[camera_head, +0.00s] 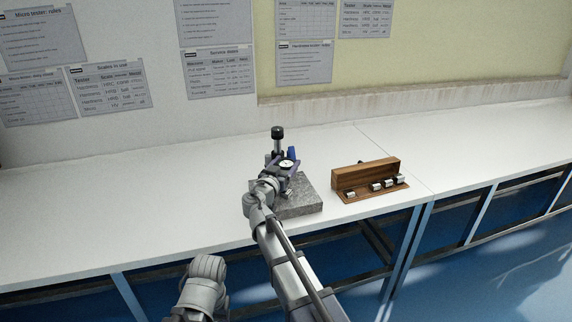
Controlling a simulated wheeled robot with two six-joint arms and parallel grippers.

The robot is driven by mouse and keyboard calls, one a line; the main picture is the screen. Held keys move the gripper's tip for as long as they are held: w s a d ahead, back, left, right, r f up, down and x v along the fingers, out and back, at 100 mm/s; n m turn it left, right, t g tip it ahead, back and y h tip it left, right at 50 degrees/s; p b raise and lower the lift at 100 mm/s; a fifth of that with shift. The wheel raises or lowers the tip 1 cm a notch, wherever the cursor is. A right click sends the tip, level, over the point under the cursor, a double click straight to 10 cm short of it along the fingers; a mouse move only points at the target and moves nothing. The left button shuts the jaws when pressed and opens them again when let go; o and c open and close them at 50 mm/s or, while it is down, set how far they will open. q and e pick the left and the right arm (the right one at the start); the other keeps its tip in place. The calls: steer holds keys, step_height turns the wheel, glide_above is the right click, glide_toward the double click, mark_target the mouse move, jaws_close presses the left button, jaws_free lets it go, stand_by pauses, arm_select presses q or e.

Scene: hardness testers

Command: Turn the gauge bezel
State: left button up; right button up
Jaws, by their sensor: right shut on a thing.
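The gauge (287,163), with a small round pale dial in a dark bezel, is part of a dial-gauge stand on a grey granite block (307,204). The stand's post has a black knob (277,132) on top, and a blue part (292,153) sits behind the dial. My right gripper (286,172) is at the gauge, shut on its bezel. The wrist hides the lower part of the stand. My left arm shows only as a grey link at the bottom; its gripper is out of view.
An open wooden box (365,175) with several small metal blocks (388,183) stands right of the granite block. The white bench (120,195) is clear to the left and far right. Paper sheets (108,87) hang on the wall behind.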

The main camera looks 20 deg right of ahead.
steer(key=shift+w+m+g+h, duration=0.1)
steer(key=shift+m+g+h, duration=1.5)
steer(key=shift+g+h, duration=0.2)
steer(key=o, duration=1.1)
steer(key=shift+v, duration=3.95)
steer(key=shift+o, duration=0.2)
